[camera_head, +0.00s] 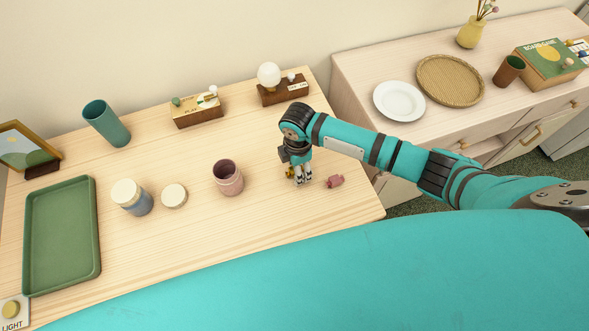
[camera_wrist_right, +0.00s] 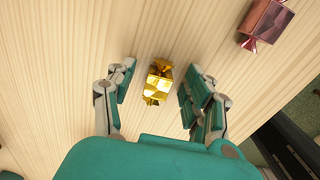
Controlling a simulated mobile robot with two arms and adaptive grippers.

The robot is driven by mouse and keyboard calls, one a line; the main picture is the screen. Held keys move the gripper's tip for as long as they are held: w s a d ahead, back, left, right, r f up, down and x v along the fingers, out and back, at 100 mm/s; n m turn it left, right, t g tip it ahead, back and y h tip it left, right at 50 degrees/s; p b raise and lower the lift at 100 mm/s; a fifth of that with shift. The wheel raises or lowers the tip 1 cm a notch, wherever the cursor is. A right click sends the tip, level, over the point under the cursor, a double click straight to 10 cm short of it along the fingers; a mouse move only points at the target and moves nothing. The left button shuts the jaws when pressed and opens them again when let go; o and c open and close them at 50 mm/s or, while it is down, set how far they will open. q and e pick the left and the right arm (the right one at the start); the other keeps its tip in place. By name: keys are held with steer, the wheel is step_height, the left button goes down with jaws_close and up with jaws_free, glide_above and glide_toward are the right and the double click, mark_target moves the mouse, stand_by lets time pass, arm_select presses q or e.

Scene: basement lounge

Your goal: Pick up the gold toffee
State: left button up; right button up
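The gold toffee (camera_wrist_right: 158,82) lies on the wooden tabletop in the right wrist view, between the two fingers of my right gripper (camera_wrist_right: 157,92). There is a gap between the toffee and each finger, so the gripper is open around it. In the head view my right gripper (camera_head: 301,180) points down at the tabletop near its right end. Only a bit of the gold toffee (camera_head: 289,172) shows there, beside the fingers. My left gripper is not in view.
A pink toffee (camera_head: 335,181) lies just right of the gripper. A pink cup (camera_head: 228,177) stands to the left, with a round lid (camera_head: 174,196) and a jar (camera_head: 131,197) further left. A green tray (camera_head: 95,270) is at the far left. The table's right edge is close.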

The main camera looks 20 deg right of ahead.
steer(key=c, duration=0.9)
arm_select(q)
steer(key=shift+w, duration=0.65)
arm_select(e)
steer(key=shift+r, duration=0.15)
